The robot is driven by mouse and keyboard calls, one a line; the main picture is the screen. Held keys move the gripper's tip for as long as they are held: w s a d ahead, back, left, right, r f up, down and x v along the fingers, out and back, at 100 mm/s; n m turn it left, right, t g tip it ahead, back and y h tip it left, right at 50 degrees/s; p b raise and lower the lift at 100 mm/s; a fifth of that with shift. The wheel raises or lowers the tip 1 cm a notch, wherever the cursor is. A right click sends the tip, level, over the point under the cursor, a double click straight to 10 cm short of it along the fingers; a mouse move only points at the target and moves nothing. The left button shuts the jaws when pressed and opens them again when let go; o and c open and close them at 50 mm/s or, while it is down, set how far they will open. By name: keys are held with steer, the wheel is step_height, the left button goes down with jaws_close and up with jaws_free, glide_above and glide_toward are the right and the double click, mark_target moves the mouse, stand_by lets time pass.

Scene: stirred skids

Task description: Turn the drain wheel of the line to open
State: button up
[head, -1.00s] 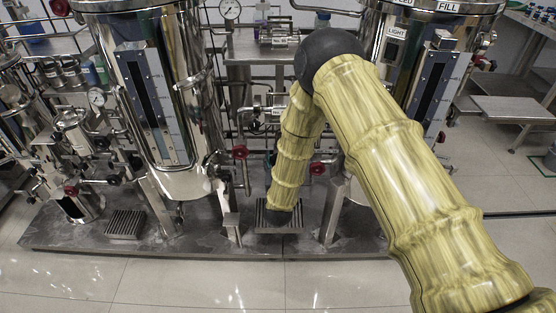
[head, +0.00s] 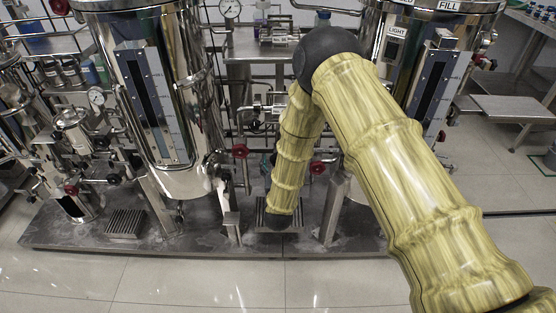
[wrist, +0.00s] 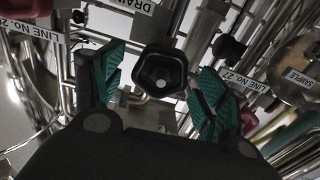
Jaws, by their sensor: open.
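In the wrist view a black wheel (wrist: 161,72) with a hollow, faceted rim and a pale centre faces the camera. A white label reading "DRAIN" (wrist: 136,5), cut off by the frame edge, is just above it. My gripper (wrist: 158,68) is open, with one green-padded finger on the left of the wheel and the other on the right. Gaps show between the pads and the wheel, so I see no contact. In the head view my arm hides the wheel, and the gripper's fingers cannot be made out.
Labels for line no. 27 (wrist: 246,81) and another line (wrist: 30,32) flank the wheel. A dark red wheel (wrist: 25,6) is at upper left and a sample vessel (wrist: 298,74) at right. Pipes crowd around. In the head view steel tanks (head: 185,110) stand on a grey skid base (head: 100,235).

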steer(key=s, duration=1)
steer(key=shift+s, duration=0.25)
